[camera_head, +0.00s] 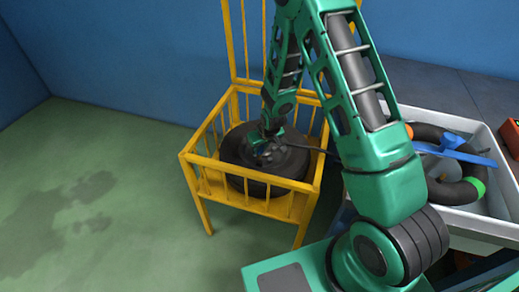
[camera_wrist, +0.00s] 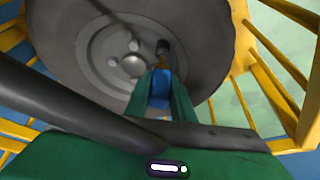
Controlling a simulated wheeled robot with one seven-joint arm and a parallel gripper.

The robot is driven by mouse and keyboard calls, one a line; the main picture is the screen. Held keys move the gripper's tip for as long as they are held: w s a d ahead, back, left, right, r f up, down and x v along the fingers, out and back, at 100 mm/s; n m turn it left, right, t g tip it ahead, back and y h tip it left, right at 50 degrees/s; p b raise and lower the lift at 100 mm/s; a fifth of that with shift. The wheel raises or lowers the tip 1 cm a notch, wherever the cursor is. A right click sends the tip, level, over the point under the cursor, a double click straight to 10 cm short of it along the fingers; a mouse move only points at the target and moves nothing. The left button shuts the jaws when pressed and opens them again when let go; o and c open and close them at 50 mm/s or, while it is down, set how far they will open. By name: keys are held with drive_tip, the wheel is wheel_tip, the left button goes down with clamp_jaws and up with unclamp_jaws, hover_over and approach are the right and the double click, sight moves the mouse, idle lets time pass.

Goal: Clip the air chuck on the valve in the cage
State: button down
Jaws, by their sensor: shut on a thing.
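A dark wheel (camera_head: 290,165) lies flat inside the yellow cage (camera_head: 231,195). My gripper (camera_head: 268,142) reaches down into the cage over the wheel. In the wrist view, the green fingers of my gripper (camera_wrist: 160,92) are shut on a blue piece, which I take to be the air chuck (camera_wrist: 160,84). The chuck's far end is by a dark opening in the grey wheel disc (camera_wrist: 105,70). A small brownish part, perhaps the valve (camera_wrist: 162,46), shows there. I cannot tell whether the chuck touches it. A dark hose (camera_head: 315,149) runs right from my gripper.
Yellow cage bars (camera_wrist: 268,48) stand close around the wheel and my gripper. A pale tray (camera_head: 470,215) at right holds a dark ring and a blue tool (camera_head: 450,150). A red object (camera_head: 511,135) sits beyond it. The green floor at left is free.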

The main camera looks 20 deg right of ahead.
drive_tip(key=shift+f, duration=1.1)
idle(0.8)
drive_tip(key=shift+r, duration=1.3)
drive_tip(key=shift+f, duration=1.35)
idle(2.5)
drive_tip(key=shift+r, duration=0.55)
idle(0.4)
